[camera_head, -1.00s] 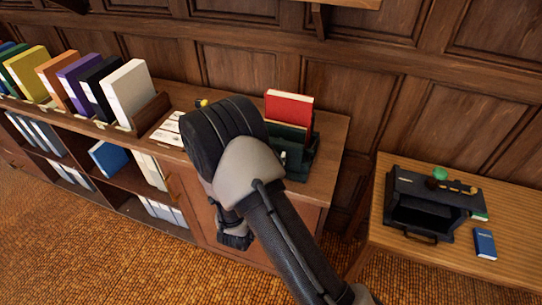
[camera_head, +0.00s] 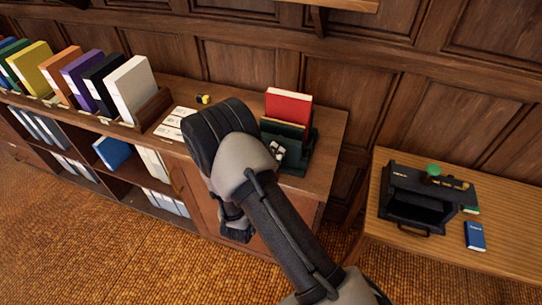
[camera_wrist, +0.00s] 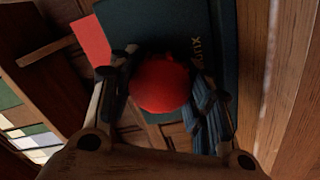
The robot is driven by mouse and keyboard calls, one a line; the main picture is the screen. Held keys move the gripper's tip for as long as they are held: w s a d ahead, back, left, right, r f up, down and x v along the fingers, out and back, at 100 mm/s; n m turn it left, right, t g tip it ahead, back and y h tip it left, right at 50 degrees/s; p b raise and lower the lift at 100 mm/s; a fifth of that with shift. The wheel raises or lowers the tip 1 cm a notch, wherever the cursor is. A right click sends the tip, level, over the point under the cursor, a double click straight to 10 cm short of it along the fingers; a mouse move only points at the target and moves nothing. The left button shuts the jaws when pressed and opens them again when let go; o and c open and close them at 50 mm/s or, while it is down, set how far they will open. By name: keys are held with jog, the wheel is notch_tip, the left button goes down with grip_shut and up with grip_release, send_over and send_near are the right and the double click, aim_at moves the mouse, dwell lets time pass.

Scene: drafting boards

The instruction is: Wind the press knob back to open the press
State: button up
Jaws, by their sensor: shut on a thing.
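The dark green press (camera_head: 298,158) stands on the cabinet's right end, with a red book (camera_head: 288,106) upright in it. In the wrist view, the press's dark green face (camera_wrist: 215,30) with pale lettering fills the upper middle, and part of the red book (camera_wrist: 90,40) shows at its left. The round red knob (camera_wrist: 160,82) stands in front of the press face. My gripper (camera_wrist: 160,98) is shut on the red knob, with a finger on each side. In the head view my arm hides the knob and most of my gripper.
Several coloured binders stand in a rack left of the press, with white cards (camera_head: 176,121) and a small yellow-and-black item (camera_head: 204,99) between. At right, a table (camera_head: 515,235) bears a black box (camera_head: 425,205) and a blue book (camera_head: 475,236). The wall is close behind.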

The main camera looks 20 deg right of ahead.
jog(key=n+p, duration=0.2)
jog(key=n, duration=0.4)
jog(key=shift+r+n, duration=0.1)
jog(key=shift+n, duration=0.3)
jog(key=n+p, duration=0.2)
jog(key=n, duration=0.4)
jog(key=n+p, duration=0.1)
jog(key=n, duration=0.3)
jog(key=shift+n, duration=0.4)
jog(key=n, duration=0.3)
jog(key=shift+p, duration=0.35)
jog(key=shift+n, duration=0.3)
